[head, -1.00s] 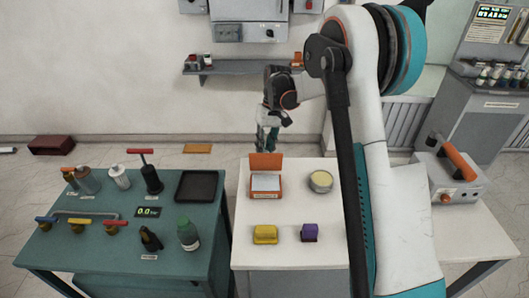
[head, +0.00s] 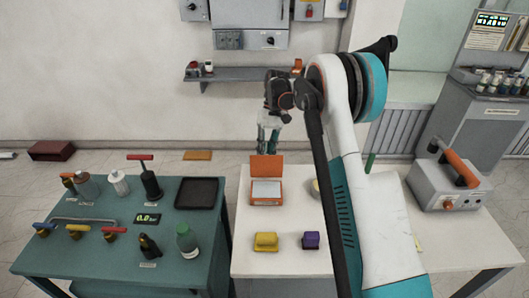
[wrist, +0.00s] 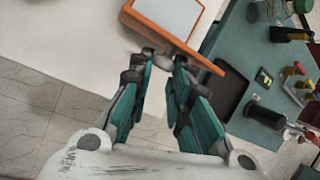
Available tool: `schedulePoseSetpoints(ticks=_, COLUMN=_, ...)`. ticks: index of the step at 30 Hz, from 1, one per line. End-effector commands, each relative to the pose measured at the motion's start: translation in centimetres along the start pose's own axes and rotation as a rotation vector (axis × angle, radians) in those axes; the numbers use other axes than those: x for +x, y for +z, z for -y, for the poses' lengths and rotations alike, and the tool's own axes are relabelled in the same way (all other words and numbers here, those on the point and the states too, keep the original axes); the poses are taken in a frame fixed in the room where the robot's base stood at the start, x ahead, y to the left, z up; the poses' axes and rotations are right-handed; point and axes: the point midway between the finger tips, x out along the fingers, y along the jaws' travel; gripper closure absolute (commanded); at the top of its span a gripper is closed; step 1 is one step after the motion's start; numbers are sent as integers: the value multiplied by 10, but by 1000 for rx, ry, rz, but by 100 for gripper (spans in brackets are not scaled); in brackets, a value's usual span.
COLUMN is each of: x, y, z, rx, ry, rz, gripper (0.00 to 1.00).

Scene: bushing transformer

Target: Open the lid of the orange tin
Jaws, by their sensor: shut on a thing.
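The orange tin (head: 267,200) sits at the back left of the white table in the head view. Its orange lid (head: 266,166) stands up along the tin's far edge, so the tin is open and its pale inside shows. The tin (wrist: 129,14) and lid (wrist: 188,47) also appear at the top of the wrist view. My gripper (head: 268,150) is just behind the lid. In the wrist view, my gripper (wrist: 163,62) has its fingertips close together around a small grey tab at the lid's edge. The exact contact is hard to see.
A yellow block (head: 266,241) and a purple block (head: 311,240) sit in front of the tin. A round cream container (head: 315,188) is partly hidden by my arm. The teal table (head: 105,225) on the left holds a black tray (head: 197,193), bottles and valves.

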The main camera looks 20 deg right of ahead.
Motion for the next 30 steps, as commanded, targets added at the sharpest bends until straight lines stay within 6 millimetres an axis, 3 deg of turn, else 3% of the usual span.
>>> schedulePoseSetpoints(ticks=2, x=1, y=3, z=-8, rx=11, ry=8, rz=5, gripper=100)
schedulePoseSetpoints(ticks=3, x=0, y=3, z=-8, rx=10, ry=7, rz=5, gripper=75)
schedulePoseSetpoints(ticks=5, x=0, y=3, z=-8, rx=10, ry=7, rz=5, gripper=62)
schedulePoseSetpoints(ticks=21, x=-4, y=1, z=-4, rx=5, ry=5, rz=1, gripper=61)
schedulePoseSetpoints(ticks=26, x=-24, y=1, z=-4, rx=6, ry=5, rz=1, gripper=61)
schedulePoseSetpoints(ticks=30, x=-53, y=1, z=-5, rx=7, ry=5, rz=1, gripper=61)
